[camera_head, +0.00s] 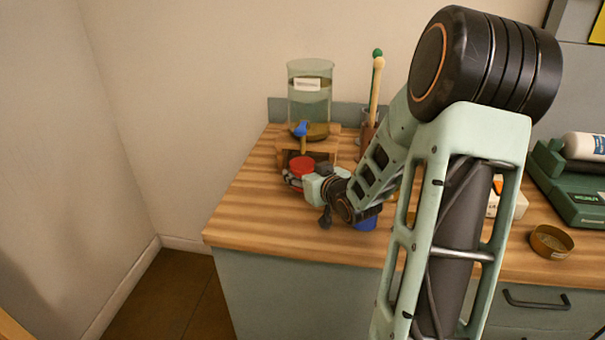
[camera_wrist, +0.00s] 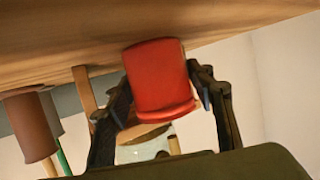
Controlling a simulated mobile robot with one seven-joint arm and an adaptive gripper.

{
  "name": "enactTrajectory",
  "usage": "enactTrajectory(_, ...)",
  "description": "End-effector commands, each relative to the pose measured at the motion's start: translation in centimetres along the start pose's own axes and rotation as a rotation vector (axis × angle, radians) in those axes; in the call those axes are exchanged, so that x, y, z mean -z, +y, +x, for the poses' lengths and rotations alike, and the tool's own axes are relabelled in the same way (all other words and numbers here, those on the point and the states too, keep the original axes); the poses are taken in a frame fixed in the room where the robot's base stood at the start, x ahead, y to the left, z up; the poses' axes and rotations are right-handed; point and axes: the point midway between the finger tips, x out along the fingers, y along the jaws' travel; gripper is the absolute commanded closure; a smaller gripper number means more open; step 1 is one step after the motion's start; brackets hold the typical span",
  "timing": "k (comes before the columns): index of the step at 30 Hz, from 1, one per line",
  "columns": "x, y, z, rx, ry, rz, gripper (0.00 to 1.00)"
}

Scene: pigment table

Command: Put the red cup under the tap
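The red cup (camera_head: 301,167) is at the front of the wooden stand, just below and in front of the blue-handled tap (camera_head: 301,130). The tap is on the glass water vessel (camera_head: 309,92). My gripper (camera_head: 298,179) is at the cup from the right front. In the wrist view, which is upside down, the red cup (camera_wrist: 160,78) fills the space between the two dark fingers (camera_wrist: 160,95).
A blue object (camera_head: 366,222) shows partly behind my wrist. A brown holder (camera_wrist: 31,126) with sticks stands right of the vessel in the head view. A brass bowl (camera_head: 551,241) and a green scale (camera_head: 575,190) are at right. The left tabletop (camera_head: 245,205) is clear.

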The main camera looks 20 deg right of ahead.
Motion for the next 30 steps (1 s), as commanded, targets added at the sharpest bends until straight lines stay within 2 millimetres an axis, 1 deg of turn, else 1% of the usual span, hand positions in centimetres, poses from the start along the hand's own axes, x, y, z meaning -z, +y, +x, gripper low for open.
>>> enactTrajectory(1,-0.5,0.0,-0.1,-0.001,-0.009,0.007,0.42)
enactTrajectory(3,-0.6,0.0,-0.1,-0.001,-0.011,0.008,0.37)
enactTrajectory(10,-0.7,0.0,-0.1,-0.001,-0.013,0.010,0.37)
enactTrajectory(13,-0.5,0.0,-0.2,-0.001,-0.014,0.011,0.37)
enactTrajectory(16,0.3,0.1,-0.5,-0.002,-0.014,0.011,0.37)
enactTrajectory(20,0.2,0.1,-3.1,-0.004,-0.013,0.008,0.37)
enactTrajectory(29,0.6,0.1,-10.5,-0.005,-0.009,0.005,0.37)
enactTrajectory(30,0.1,0.1,-10.2,-0.003,-0.004,0.003,0.37)
